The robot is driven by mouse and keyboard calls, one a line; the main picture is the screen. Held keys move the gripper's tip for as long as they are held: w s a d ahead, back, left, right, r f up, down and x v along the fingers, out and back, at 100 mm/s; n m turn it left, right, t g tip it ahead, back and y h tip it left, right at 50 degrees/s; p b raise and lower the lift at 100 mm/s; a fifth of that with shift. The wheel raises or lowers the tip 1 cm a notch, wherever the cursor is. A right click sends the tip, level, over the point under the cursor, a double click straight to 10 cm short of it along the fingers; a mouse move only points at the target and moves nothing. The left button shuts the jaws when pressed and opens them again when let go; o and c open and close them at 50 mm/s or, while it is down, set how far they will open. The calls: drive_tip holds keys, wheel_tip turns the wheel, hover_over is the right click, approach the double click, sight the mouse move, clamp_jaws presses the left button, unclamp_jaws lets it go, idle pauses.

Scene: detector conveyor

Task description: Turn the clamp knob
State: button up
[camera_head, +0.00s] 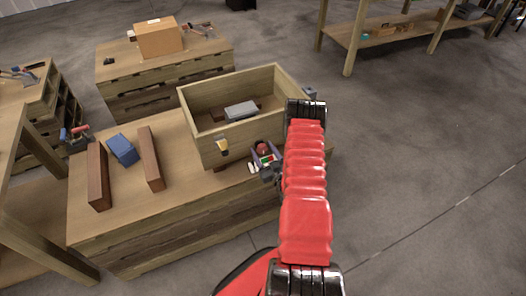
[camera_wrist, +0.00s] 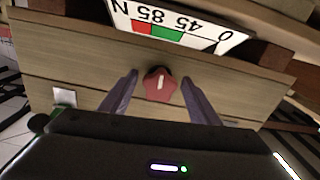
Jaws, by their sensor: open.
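The clamp knob is a dark red knob (camera_wrist: 153,91) with a pale line on its face, upright in the wrist view. A white dial plate (camera_wrist: 200,38) above it carries a red and a green band and upside-down marks "N", "85", "45" and "0". My gripper (camera_wrist: 160,77) is open, with one finger on each side of the knob and visible gaps; contact does not show. In the head view the red knob (camera_head: 262,147) is beside the wooden box, and my gripper (camera_head: 266,170) is close to it, partly hidden by my arm.
An open wooden box (camera_head: 197,130) with a grey block (camera_head: 240,110) inside stands on the workbench (camera_head: 190,200). Two brown bars (camera_head: 98,177) (camera_head: 151,158) and a blue block (camera_head: 122,149) lie to its left. Another bench (camera_head: 206,47) with a cardboard box (camera_head: 158,38) stands behind.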

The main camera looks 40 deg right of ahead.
drive_tip(key=v, duration=1.4)
drive_tip(key=shift+d, duration=0.1)
idle(0.9)
